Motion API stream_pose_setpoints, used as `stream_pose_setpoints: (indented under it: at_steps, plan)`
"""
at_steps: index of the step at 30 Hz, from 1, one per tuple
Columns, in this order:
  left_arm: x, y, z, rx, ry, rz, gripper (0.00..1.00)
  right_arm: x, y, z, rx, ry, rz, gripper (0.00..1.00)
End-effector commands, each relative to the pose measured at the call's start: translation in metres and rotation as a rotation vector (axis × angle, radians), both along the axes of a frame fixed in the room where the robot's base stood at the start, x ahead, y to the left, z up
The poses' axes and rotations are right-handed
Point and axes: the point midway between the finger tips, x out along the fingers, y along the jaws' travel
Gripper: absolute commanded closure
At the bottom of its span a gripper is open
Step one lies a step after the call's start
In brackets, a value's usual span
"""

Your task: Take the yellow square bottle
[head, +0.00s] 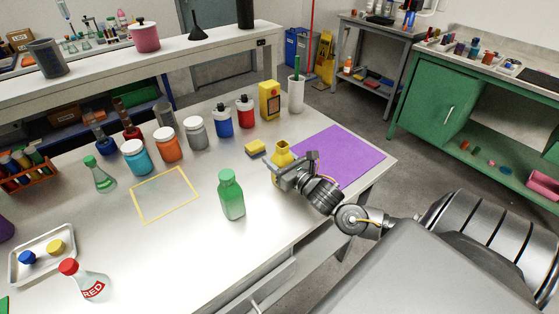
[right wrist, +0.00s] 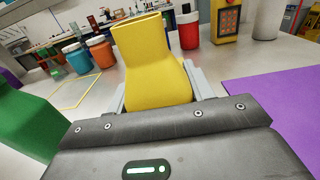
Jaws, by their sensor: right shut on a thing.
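The yellow square bottle (right wrist: 157,75) stands upright between the fingers of my right gripper (right wrist: 160,95) in the right wrist view. Its mouth is open at the top. My right gripper is shut on it, with a grey finger at each side. My left gripper does not show.
A green bottle (head: 231,195) stands close to the left of my right gripper. A yellow sponge (head: 255,148) lies just behind it. A purple mat (head: 337,155) lies to the right. Several jars stand farther back. A yellow outlined square (head: 163,212) marks bare table at left.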

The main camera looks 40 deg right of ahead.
Motion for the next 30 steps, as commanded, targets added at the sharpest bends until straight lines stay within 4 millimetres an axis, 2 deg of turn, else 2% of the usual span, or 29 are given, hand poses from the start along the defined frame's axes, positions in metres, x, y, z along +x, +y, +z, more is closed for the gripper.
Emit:
stream_pose_setpoints:
  at_steps: [4, 7, 15, 17, 19, 21, 26, 30]
  plan:
    - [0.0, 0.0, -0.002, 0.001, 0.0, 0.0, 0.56, 0.0, 0.0, 0.012, 0.0, -0.004, 0.001, 0.7]
    - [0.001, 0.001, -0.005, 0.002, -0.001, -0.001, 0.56, 0.0, 0.0, 0.031, -0.001, -0.006, 0.001, 0.7]
    - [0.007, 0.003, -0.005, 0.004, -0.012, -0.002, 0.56, -0.051, 0.024, 0.093, 0.005, -0.004, 0.003, 0.7]
    - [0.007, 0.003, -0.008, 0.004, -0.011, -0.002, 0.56, -0.066, 0.031, 0.096, 0.01, -0.002, 0.002, 0.7]
    - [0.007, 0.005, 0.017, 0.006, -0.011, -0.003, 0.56, -0.075, 0.034, 0.111, 0.006, 0.005, 0.0, 0.7]
    - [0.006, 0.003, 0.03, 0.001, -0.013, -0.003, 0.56, -0.083, 0.038, 0.115, 0.006, 0.005, -0.002, 0.7]
    - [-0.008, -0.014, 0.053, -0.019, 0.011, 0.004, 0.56, -0.1, 0.046, 0.123, 0.004, 0.005, -0.001, 0.7]
    - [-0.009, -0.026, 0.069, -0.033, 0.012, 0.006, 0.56, -0.113, 0.052, 0.127, 0.003, 0.003, -0.003, 0.7]
